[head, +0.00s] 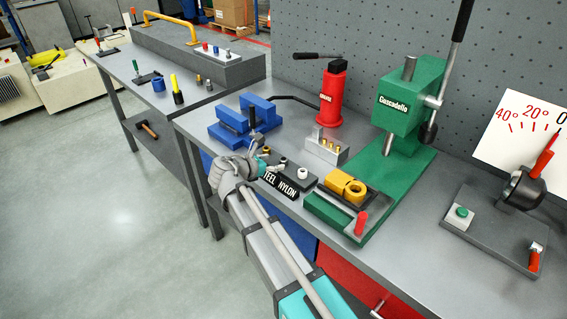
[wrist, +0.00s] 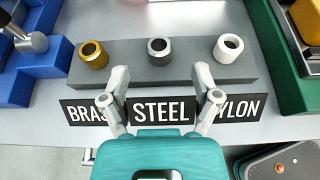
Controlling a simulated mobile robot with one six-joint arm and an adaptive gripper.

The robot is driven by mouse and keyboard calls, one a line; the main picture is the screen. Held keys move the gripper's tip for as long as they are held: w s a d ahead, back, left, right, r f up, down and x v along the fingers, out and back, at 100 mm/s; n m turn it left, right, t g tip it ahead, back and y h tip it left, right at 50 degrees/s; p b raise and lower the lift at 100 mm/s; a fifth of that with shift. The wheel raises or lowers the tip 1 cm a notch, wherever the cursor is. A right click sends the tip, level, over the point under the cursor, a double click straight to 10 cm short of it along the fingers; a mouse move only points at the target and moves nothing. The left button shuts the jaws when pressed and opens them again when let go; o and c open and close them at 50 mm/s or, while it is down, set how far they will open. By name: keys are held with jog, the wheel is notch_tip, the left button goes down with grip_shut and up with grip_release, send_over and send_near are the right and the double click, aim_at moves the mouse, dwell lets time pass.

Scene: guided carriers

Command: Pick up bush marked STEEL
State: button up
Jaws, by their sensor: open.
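The steel bush (wrist: 159,49) is a dark grey ring standing on a grey block (wrist: 196,71), behind the black label reading STEEL (wrist: 161,110). A brass-coloured bush (wrist: 93,55) stands to its left and a white bush (wrist: 228,48) to its right. In the wrist view my gripper (wrist: 161,84) is open and empty, its fingertips apart in front of the steel bush, over the block's near edge. In the head view my gripper (head: 262,160) is beside the block and hides part of it. The white bush also shows in the head view (head: 302,173).
A blue fixture (head: 228,131) stands to the left of the block, and a green press (head: 405,130) with a yellow part (head: 345,186) to the right. Bare bench top lies behind the block.

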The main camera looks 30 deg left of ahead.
aim_at(283, 160)
jog(key=b+x, duration=0.1)
jog(key=x, duration=0.2)
jog(key=shift+a+f, duration=0.1)
jog(key=shift+f, duration=0.2)
jog(key=shift+w+d+f+b, duration=0.2)
jog(key=shift+w+b, duration=0.1)
jog(key=shift+w, duration=0.25)
jog(key=shift+r, duration=0.1)
grip_shut()
jog(key=shift+r, duration=0.15)
